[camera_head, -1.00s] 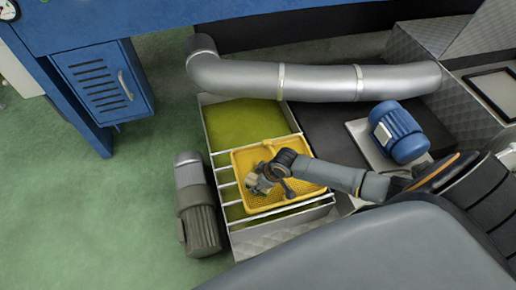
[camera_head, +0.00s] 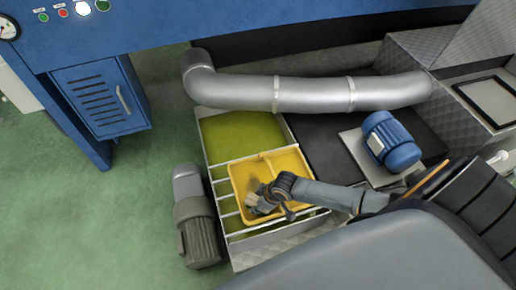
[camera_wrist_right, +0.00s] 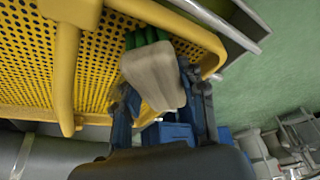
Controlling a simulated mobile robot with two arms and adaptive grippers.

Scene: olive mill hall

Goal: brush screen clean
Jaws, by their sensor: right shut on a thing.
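The screen is a yellow perforated tray (camera_head: 285,166) with a raised rim and a divider bar, resting on the bars over a vat. In the right wrist view its holed mesh (camera_wrist_right: 30,55) fills the upper left. My right gripper (camera_head: 262,198) is over the screen's lower left part. It is shut on the brush (camera_wrist_right: 152,76), which has a beige block and green bristles. The bristles point at the mesh close to the rim; whether they touch it I cannot tell. The brush is mostly hidden by the gripper in the head view. My left gripper is out of view.
Green-yellow liquid stands in the vat (camera_head: 240,132). A thick silver pipe (camera_head: 310,93) crosses behind it. A blue motor (camera_head: 391,140) is to the right, a grey motor (camera_head: 194,220) to the left. A blue cabinet (camera_head: 98,98) stands back left. Green floor is clear at left.

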